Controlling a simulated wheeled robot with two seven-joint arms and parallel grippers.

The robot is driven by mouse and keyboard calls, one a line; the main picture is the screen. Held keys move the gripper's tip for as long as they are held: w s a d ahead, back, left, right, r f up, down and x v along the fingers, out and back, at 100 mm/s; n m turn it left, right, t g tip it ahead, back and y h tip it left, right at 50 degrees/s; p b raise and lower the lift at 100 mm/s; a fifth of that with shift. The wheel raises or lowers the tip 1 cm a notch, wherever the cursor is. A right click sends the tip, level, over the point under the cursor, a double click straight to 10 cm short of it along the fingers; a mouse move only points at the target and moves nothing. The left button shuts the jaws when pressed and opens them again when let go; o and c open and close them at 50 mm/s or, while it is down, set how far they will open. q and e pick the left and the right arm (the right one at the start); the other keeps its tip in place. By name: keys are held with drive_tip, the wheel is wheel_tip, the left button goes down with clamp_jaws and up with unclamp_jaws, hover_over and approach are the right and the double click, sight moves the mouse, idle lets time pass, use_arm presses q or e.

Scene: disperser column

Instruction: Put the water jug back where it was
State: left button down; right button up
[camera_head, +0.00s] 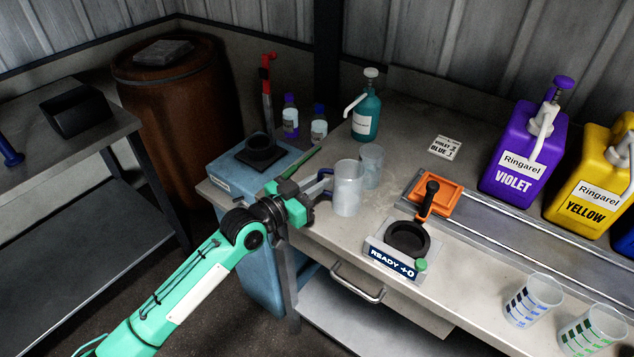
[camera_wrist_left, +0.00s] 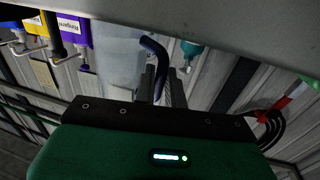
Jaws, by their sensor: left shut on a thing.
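The water jug (camera_head: 349,188) is a clear, frosted vessel with a dark blue handle, upright over the left part of the bench. My left gripper (camera_head: 318,188) reaches in from the left and is shut on its handle. In the left wrist view, the handle (camera_wrist_left: 153,46) shows at the fingers (camera_wrist_left: 157,84), with the pale jug body (camera_wrist_left: 112,50) beside it. I cannot tell whether the jug's base touches the bench. My right gripper is out of view.
A clear cup (camera_head: 372,163) stands close behind the jug. A teal pump bottle (camera_head: 366,115) is farther back. A black ring holder with a "READY" display (camera_head: 392,263) and an orange scraper tray (camera_head: 434,196) lie to the right.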

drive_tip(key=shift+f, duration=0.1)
use_arm(q)
drive_tip(key=c, duration=1.9)
unclamp_jaws()
drive_tip(key=shift+f, duration=0.15)
drive_tip(key=o, duration=0.4)
drive_tip(key=shift+o, duration=0.2)
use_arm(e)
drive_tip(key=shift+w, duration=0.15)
